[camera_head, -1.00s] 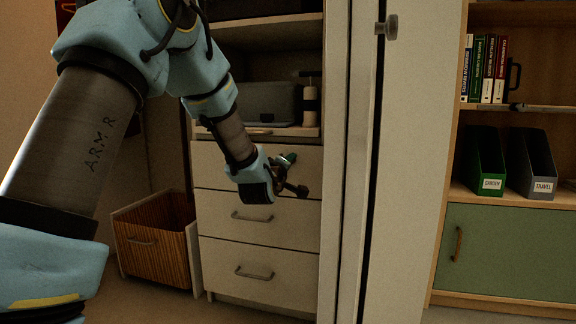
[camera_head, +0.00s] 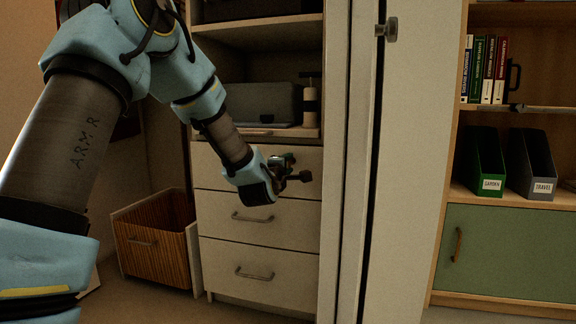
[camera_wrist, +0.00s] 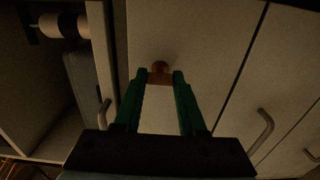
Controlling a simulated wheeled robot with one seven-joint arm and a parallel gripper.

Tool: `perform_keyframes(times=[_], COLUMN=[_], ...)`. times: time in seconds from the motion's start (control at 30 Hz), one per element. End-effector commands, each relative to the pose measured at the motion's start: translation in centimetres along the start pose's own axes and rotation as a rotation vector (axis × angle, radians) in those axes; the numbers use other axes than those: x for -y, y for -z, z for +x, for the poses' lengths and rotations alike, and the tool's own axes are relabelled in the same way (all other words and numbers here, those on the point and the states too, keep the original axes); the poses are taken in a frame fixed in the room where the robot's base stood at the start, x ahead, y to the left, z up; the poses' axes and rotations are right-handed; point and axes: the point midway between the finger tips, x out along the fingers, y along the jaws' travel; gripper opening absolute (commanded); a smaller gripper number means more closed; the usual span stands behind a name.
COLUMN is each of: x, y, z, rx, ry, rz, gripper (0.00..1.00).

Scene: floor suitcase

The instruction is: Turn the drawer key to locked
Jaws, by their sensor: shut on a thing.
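The drawer key (camera_wrist: 160,69) is a small copper-brown piece on the pale face of a drawer (camera_head: 218,173). In the wrist view it sits between the green fingertips of my gripper (camera_wrist: 161,79), which is shut on it. In the head view my gripper (camera_head: 284,163) is at the right part of the top drawer front and hides the key there. The drawer's front looks flush with the drawers below. Which way the key's slot or lock mark points cannot be read.
Two lower drawers with bar handles (camera_head: 253,218) are below. A striped wooden bin (camera_head: 158,240) stands at the left. A pale door panel (camera_head: 408,160) is close on the right. A grey box (camera_head: 270,102) stands on the shelf above.

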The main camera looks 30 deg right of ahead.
Motion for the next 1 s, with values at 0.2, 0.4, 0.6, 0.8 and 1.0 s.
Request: perform_keyframes(times=[0.2,0.4,0.6,0.8,1.0], x=[0.1,0.1,0.0,0.0,-0.1], y=[0.1,0.1,0.0,0.0,0.0], z=[0.0,0.0,0.0,0.0,-1.1], rx=[-0.001,-0.001,-0.001,0.000,0.000], ry=[0.001,0.001,0.001,0.001,0.002], rz=[-0.002,-0.001,-0.001,-0.001,0.000], gripper=[0.00,0.47,0.69,0.70,0.70])
